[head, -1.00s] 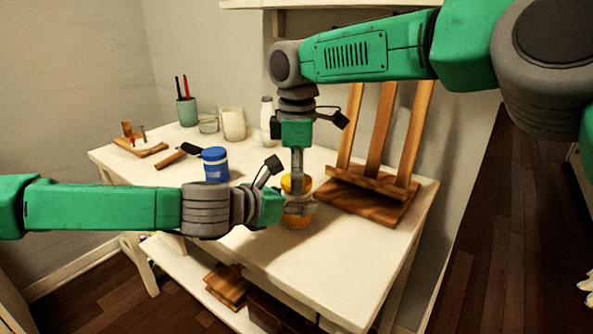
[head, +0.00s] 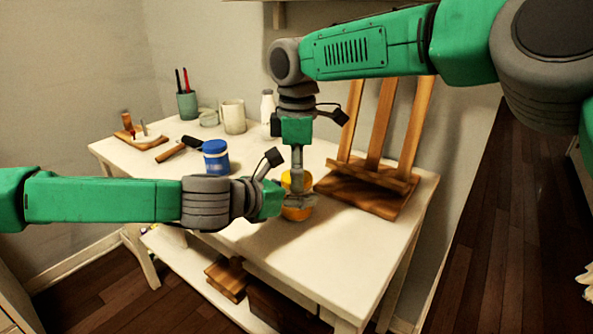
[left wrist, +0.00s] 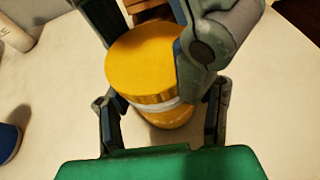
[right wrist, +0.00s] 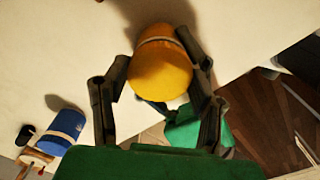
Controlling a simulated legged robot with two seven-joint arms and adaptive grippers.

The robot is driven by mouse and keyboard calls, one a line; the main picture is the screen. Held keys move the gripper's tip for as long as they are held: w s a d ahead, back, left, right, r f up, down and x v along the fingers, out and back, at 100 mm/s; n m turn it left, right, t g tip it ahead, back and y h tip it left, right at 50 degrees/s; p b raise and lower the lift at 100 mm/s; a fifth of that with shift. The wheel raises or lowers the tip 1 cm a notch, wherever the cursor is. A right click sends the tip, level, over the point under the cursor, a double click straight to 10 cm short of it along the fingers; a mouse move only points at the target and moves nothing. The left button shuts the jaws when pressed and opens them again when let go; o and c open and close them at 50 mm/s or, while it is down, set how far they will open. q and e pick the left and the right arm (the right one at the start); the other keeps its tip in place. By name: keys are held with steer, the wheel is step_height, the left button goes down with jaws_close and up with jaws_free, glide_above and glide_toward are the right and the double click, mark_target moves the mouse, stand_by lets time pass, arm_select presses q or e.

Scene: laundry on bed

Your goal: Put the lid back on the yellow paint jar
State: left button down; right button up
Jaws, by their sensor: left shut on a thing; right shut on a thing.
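The yellow paint jar (head: 297,214) stands upright near the front right of the table, its lower part showing in the head view. Its yellow lid (left wrist: 148,62) is at the jar's top in the left wrist view, with a pale band under it. I cannot tell whether the lid is fully seated. My left gripper (head: 284,203) is shut on the jar from the left. My right gripper (head: 298,198) points down from above and is shut on the lid, which also shows between its fingers in the right wrist view (right wrist: 160,70). The fingers partly hide jar and lid.
A blue jar (head: 216,158) stands left of the yellow jar. A wooden easel (head: 370,185) is close on the right. A brush cup (head: 187,105), white mug (head: 233,117) and white bottle (head: 267,112) stand at the back. The table's front (head: 290,260) is bare.

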steer(key=shift+f, duration=0.15)
steer(key=m, duration=0.8)
steer(key=shift+a, duration=0.1)
steer(key=m, duration=0.9)
steer(key=shift+a, duration=0.15)
steer(key=o, duration=0.8)
steer(key=shift+c, duration=0.2)
